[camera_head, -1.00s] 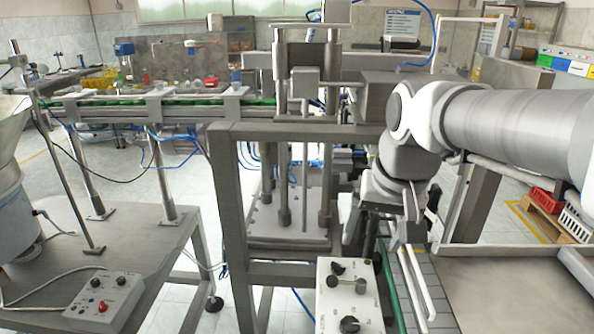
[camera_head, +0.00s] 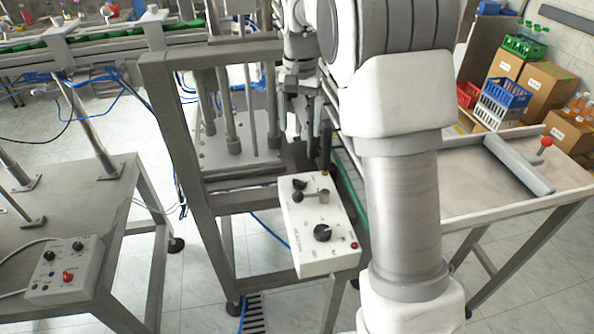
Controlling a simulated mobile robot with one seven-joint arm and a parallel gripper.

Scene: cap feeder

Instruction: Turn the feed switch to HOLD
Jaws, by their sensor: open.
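A white control box (camera_head: 318,228) stands at the front of the machine frame, in the middle of the view. It has a black knob (camera_head: 322,232) low on its face, another black knob (camera_head: 299,184) near its top, and a dark-and-grey lever-like switch (camera_head: 310,196) just below that. A small red button (camera_head: 354,245) sits at its lower right corner. The labels are too small to read, so I cannot tell which control is the feed switch or where it points. My gripper (camera_head: 308,118) is open, above and behind the box, apart from it. My arm partly hides it.
A second control box (camera_head: 64,272) with knobs and a red button lies on the left table (camera_head: 105,215). The grey machine frame (camera_head: 185,165) rises left of the white box. A tray table (camera_head: 480,190) with a red-knobbed lever (camera_head: 546,141) is on the right. Crates and cartons stand behind.

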